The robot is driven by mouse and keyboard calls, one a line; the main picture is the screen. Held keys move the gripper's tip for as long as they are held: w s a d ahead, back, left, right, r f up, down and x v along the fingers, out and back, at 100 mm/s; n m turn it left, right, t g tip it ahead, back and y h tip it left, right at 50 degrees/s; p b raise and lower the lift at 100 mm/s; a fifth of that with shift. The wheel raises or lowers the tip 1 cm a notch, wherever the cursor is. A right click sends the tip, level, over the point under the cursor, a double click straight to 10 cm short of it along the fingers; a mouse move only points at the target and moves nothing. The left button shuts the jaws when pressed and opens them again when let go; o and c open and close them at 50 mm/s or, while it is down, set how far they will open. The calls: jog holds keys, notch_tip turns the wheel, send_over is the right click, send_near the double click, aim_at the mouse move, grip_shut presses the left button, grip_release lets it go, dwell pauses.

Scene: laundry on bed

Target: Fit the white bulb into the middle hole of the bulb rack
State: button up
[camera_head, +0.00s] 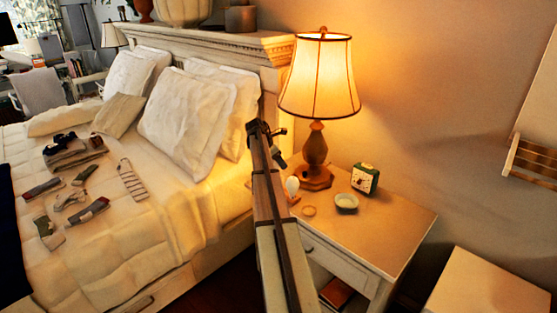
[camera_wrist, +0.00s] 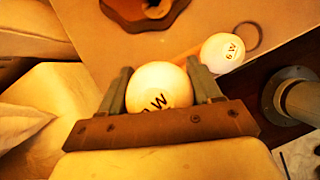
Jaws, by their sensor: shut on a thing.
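In the wrist view, my gripper (camera_wrist: 161,88) is shut on a white bulb (camera_wrist: 160,84), with a finger on each side and dark printing on its face. A second white bulb, marked "6 W" (camera_wrist: 222,52), is to the right, at the end of a wooden strip (camera_wrist: 186,54) that looks like part of the bulb rack. The rack is mostly hidden, and its middle hole does not show. In the head view, a white bulb (camera_head: 291,185) shows on the nightstand beside my arm; I cannot tell which one it is. My gripper (camera_head: 279,158) is near the lamp there.
The nightstand (camera_head: 396,232) holds a lit lamp (camera_head: 316,150), a green clock (camera_head: 365,178), a pale dish (camera_head: 346,202) and a ring (camera_head: 309,211). The bed (camera_head: 130,235), with laundry and pillows, is at left. The nightstand's right side is clear.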

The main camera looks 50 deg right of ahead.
jog(key=shift+f, duration=3.55)
jog(key=shift+f, duration=0.8)
jog(key=o, duration=1.1)
jog(key=shift+r, duration=0.1)
jog(key=v, duration=1.3)
jog(key=shift+a+r, duration=0.2)
jog(key=shift+r, duration=0.05)
